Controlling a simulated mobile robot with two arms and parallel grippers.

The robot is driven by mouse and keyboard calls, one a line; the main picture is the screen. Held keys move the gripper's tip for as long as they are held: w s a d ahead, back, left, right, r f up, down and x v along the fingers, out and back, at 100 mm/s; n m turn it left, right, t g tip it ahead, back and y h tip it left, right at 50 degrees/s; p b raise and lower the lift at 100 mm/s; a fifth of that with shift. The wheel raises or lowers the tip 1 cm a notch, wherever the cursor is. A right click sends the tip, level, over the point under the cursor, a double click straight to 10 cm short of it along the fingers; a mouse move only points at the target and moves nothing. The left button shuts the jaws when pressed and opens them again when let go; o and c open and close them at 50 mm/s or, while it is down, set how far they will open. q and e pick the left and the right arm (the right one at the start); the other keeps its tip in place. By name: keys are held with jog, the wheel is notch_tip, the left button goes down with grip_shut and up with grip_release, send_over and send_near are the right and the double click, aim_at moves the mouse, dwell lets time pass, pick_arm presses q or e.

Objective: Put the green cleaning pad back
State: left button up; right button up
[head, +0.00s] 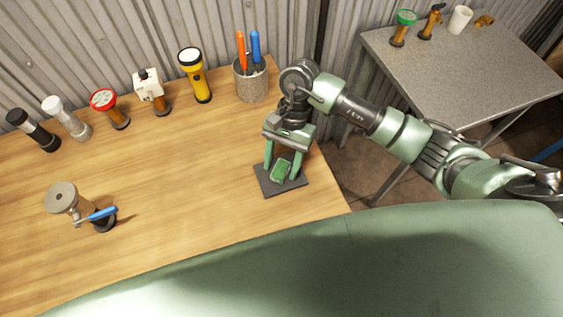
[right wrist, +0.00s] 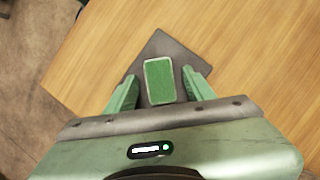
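The green cleaning pad (head: 281,173), a small rectangle with a pale rim, lies on a dark square mat (head: 267,187) near the right edge of the wooden table. My right gripper (head: 282,168) points down over it with its fingers apart, one on each side of the pad. In the right wrist view the pad (right wrist: 159,81) shows between the two green fingers (right wrist: 159,76), with a gap on both sides. The mat (right wrist: 165,44) shows beyond it. The right gripper holds nothing. My left gripper is not in view.
A holder (head: 252,86) with orange and blue tools stands behind my right gripper. A yellow flashlight (head: 195,75) and several other items line the back. A valve fitting with a blue lever (head: 102,213) stands front left. A grey table (head: 470,75) stands right. The wooden table's middle is clear.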

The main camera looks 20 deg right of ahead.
jog(key=shift+r, duration=0.15)
jog(key=shift+w+d+r, duration=0.1)
jog(key=shift+w+r, duration=0.05)
jog(key=shift+r, duration=0.05)
jog(key=b+v, duration=0.3)
jog(key=v, duration=0.8)
jog(key=shift+r, duration=0.25)
